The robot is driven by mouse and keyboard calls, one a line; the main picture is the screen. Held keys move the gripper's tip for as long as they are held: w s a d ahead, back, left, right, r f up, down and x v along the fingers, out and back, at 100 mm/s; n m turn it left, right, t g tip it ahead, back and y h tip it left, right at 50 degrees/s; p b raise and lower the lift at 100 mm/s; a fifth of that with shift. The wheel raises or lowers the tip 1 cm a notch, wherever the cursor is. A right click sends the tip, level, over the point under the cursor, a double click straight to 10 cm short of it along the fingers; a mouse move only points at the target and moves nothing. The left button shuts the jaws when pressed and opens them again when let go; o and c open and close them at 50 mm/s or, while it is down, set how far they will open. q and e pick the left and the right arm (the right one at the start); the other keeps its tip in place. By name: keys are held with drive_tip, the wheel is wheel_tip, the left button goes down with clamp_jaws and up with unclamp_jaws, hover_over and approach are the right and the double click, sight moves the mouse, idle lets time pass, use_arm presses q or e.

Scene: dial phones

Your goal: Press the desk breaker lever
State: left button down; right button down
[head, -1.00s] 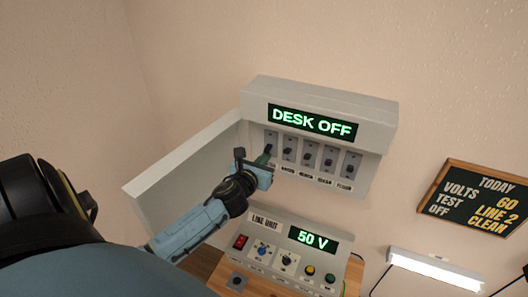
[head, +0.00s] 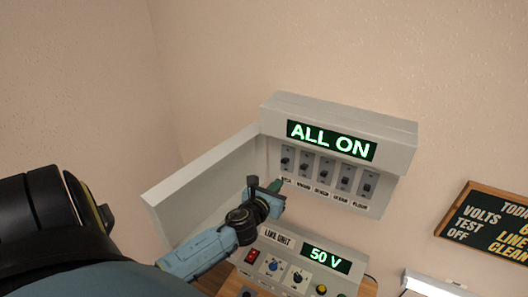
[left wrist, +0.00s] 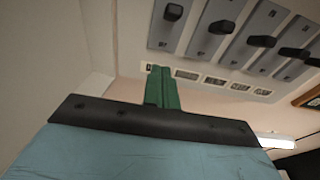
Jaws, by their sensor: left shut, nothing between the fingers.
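The breaker box (head: 340,118) hangs on the wall with its cover (head: 203,185) swung open to the left. Its green display (head: 331,141) reads "ALL ON". The desk breaker lever (head: 285,161) is the leftmost in a row of several dark levers on grey plates. It also shows at the upper left of the left wrist view (left wrist: 172,13). My left gripper (head: 277,185) has its green fingers shut and empty, just below the desk lever and apart from it. In the left wrist view the shut fingertips (left wrist: 160,72) lie below the lever plates. My right gripper is not visible.
Below the box stands the line unit (head: 277,238), with a red switch, knobs and a display reading "50 V". A notice board (head: 490,225) and a lit lamp (head: 433,284) are at the right. The open cover stands left of my left gripper.

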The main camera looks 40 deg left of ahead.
use_arm(q)
drive_tip(key=s+d+r+p, duration=0.2)
drive_tip(key=s+r, duration=0.4)
drive_tip(key=r, duration=0.1)
drive_tip(key=shift+s+r, duration=0.15)
drive_tip(key=shift+s, duration=0.2)
drive_tip(key=s+d+f+n+g+h+b, duration=0.1)
drive_tip(key=s+f+n+g, duration=0.3)
drive_tip(key=f, duration=0.8)
drive_tip(key=s+d+f+n+g+b, duration=0.15)
drive_tip(key=s+f+n, duration=0.3)
drive_tip(key=f, duration=0.65)
drive_tip(key=s+f+n+g+h+b, duration=0.1)
drive_tip(key=s+f+n+g+b, duration=0.3)
drive_tip(key=f, duration=0.8)
drive_tip(key=s+d+f+n+g+h+b, duration=0.1)
drive_tip(key=s+d+f+n+g, duration=0.1)
drive_tip(key=s+d+f+n, duration=0.3)
drive_tip(key=s+d+f+n+g+h+b, duration=0.1)
drive_tip(key=s+d+f+n+g, duration=0.2)
drive_tip(key=s+f+n, duration=0.9)
drive_tip(key=s+d+f, duration=0.3)
drive_tip(key=s, duration=0.5)
drive_tip(key=shift+s+d+f+n+h, duration=0.15)
drive_tip(key=shift+f+n+h, duration=0.1)
drive_tip(key=shift+n+h, duration=0.1)
idle(0.6)
